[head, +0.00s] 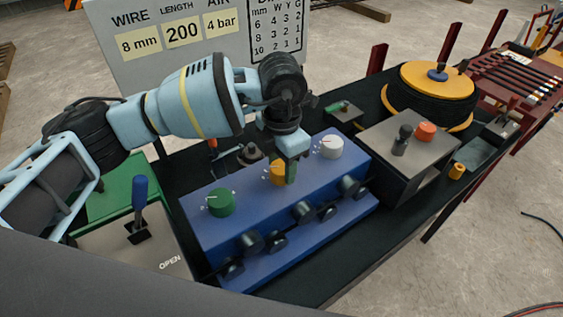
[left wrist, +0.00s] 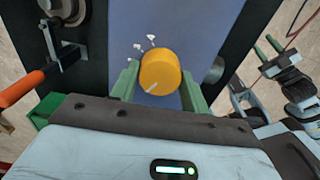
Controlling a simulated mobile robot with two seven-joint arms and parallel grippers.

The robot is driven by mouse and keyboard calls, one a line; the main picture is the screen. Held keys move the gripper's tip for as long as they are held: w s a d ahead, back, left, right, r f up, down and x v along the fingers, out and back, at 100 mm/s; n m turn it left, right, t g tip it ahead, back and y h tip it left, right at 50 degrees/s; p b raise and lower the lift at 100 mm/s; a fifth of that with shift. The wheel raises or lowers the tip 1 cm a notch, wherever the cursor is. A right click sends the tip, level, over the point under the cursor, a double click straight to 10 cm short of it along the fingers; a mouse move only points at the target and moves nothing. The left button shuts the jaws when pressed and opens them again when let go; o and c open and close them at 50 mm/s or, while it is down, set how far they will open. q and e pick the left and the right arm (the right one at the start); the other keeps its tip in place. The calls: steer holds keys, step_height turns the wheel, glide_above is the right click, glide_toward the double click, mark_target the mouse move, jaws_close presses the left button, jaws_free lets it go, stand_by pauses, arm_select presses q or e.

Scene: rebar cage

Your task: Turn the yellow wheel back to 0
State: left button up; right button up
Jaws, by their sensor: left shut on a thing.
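The yellow wheel (head: 275,173) is the middle knob on top of the blue box (head: 225,240), between a green knob (head: 221,202) and a white knob (head: 330,147). My left gripper (head: 291,172) is over it from above and hides part of it. In the left wrist view the yellow wheel (left wrist: 160,72) sits between the two green fingers, which are shut on its sides. A pale pointer line on its face points to the lower left, and white marks lie on the blue surface above left of it. My right gripper (left wrist: 269,48) is at the right, fingers apart, empty.
A sign (head: 195,45) reads wire 8 mm, length 200, air 4 bar. A blue-handled lever (head: 140,195) stands at left by "OPEN". Black fittings line the blue box's front. A grey box (head: 410,140) with red and black knobs and a yellow-topped spool (head: 437,80) stand right.

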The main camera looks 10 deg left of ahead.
mark_target(281, 167)
arm_select(q)
steer(key=o, duration=1)
steer(key=shift+r, duration=3.95)
steer(key=shift+s+f, duration=0.1)
